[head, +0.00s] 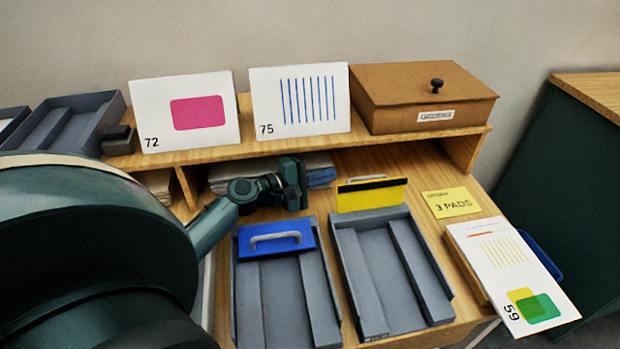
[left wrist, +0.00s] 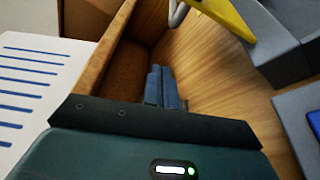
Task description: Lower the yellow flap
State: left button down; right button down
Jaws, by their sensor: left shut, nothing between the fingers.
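The yellow flap (head: 371,197) stands raised at the back end of the right grey tray (head: 390,275), with a dark strip along its upper part. In the left wrist view the yellow flap (left wrist: 232,18) shows at the top right, with a grey curved handle (left wrist: 178,14) beside it. My left gripper (head: 322,178) is just left of the flap, apart from it, in front of the shelf opening. Its blue fingers (left wrist: 163,85) are shut together and empty. My right gripper is in neither view.
A blue flap (head: 275,239) with a grey handle lies flat on the left grey tray (head: 290,300). Above is a shelf with cards (head: 300,100) and a brown box (head: 422,98). A yellow note (head: 451,202) and card 59 (head: 508,260) lie right.

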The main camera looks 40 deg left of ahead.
aim_at(369, 191)
pick_arm(q)
jog(key=x, duration=0.3)
jog(key=shift+w+r, duration=0.1)
jog(key=s+d+p, duration=0.1)
jog(key=s+d+r+p, duration=0.1)
jog(key=d, duration=0.1)
jog(key=shift+s+r, duration=0.15)
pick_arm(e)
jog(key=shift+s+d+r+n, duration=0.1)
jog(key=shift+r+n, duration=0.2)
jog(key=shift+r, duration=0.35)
